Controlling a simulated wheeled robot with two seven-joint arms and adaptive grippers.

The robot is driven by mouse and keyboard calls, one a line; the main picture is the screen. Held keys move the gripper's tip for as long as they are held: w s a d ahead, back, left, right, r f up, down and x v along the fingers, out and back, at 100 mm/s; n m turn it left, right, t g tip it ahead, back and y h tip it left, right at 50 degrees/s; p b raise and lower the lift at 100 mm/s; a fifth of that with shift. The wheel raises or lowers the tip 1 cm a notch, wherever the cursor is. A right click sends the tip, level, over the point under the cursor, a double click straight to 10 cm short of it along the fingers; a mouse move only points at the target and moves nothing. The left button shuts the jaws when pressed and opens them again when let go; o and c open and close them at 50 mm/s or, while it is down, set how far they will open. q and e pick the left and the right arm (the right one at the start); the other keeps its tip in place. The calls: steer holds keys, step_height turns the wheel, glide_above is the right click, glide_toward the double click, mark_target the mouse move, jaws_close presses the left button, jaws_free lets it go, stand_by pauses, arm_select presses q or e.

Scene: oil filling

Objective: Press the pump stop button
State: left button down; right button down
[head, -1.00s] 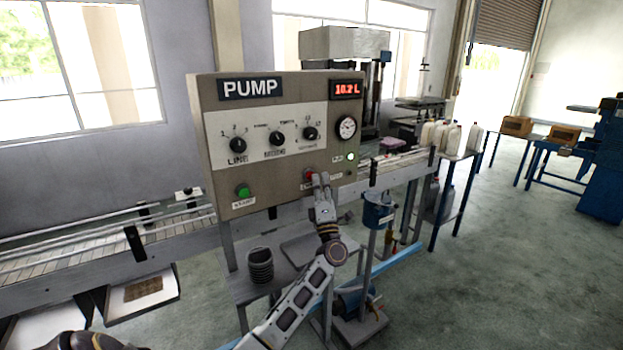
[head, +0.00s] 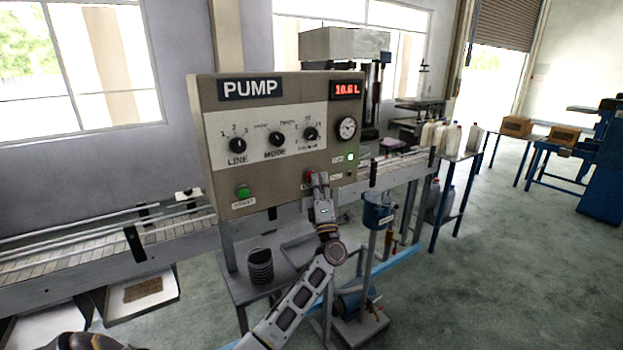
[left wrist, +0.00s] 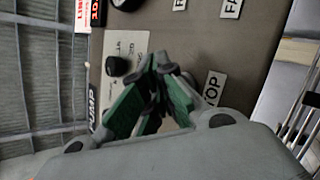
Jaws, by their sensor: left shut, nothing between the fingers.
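The beige pump panel (head: 290,180) faces me with its "PUMP" sign and a red display (head: 347,90) reading 10.6 L. The red stop button (head: 308,176) is at its lower right, partly covered by my left gripper (head: 320,178). That gripper is shut and empty, its tips at the button; I cannot tell whether they touch it. In the left wrist view the shut fingers (left wrist: 160,62) point at the panel beside the STOP label (left wrist: 213,88); the button is hidden there. A green button (head: 242,191) sits at the lower left of the panel. My right gripper is not in view.
A green lamp (head: 350,157) glows above the stop button. Three knobs and a gauge (head: 347,127) are higher up. A conveyor (head: 90,250) runs behind the panel. A blue funnel-like vessel (head: 379,212) stands close right of my arm.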

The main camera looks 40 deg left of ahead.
arm_select(q)
steer(key=shift+w+a, duration=0.15)
steer(key=shift+a, duration=0.2)
stand_by(0.7)
steer(key=shift+d, duration=0.1)
stand_by(0.4)
steer(key=shift+s+d, duration=0.35)
steer(key=shift+d, duration=0.45)
steer(key=shift+d, duration=0.15)
steer(key=d, duration=0.1)
steer(key=s+d, duration=0.1)
steer(key=d, duration=0.1)
steer(key=s+d, duration=0.1)
steer(key=shift+d+p, duration=0.2)
steer(key=shift+p, duration=0.2)
stand_by(1.0)
